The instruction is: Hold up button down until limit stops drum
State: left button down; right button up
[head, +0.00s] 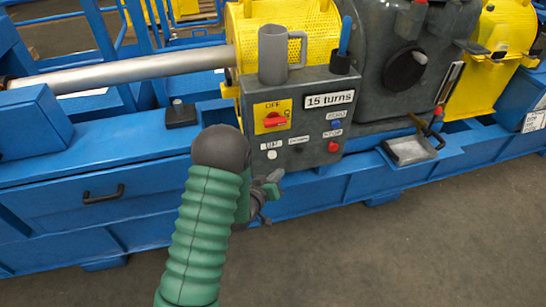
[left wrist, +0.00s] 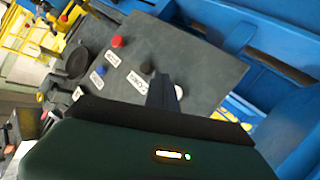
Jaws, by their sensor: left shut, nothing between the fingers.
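The grey control box (head: 312,112) carries a white button (head: 271,155) under a label that seems to read UP. A dark button (head: 298,149) and a red button (head: 333,147) sit to its right. My left gripper (head: 272,183) is shut and empty, just below the white button in the head view. In the left wrist view the shut fingers (left wrist: 161,90) point at the box face and partly cover the white button (left wrist: 179,92). I cannot tell whether they touch it. The display (head: 330,100) reads 15 turns. I cannot single out the drum or limit. My right gripper is not in view.
A red switch (head: 274,119) on a yellow plate is marked OFF. A blue button (head: 336,125) is above the red one. A grey mug (head: 272,55) and a blue pen in a dark holder (head: 341,62) stand on the box. The floor in front is clear.

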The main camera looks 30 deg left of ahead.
aim_at(272, 155)
pick_arm(q)
jog(key=shift+w+a, duration=1.5)
jog(key=shift+a, duration=0.3)
dwell(0.6)
jog(key=shift+w+a, duration=0.25)
jog(key=shift+a, duration=0.05)
jog(key=shift+w+a+r, duration=0.1)
jog(key=shift+w+a, duration=0.25)
jog(key=shift+a, duration=0.05)
dwell(4.9)
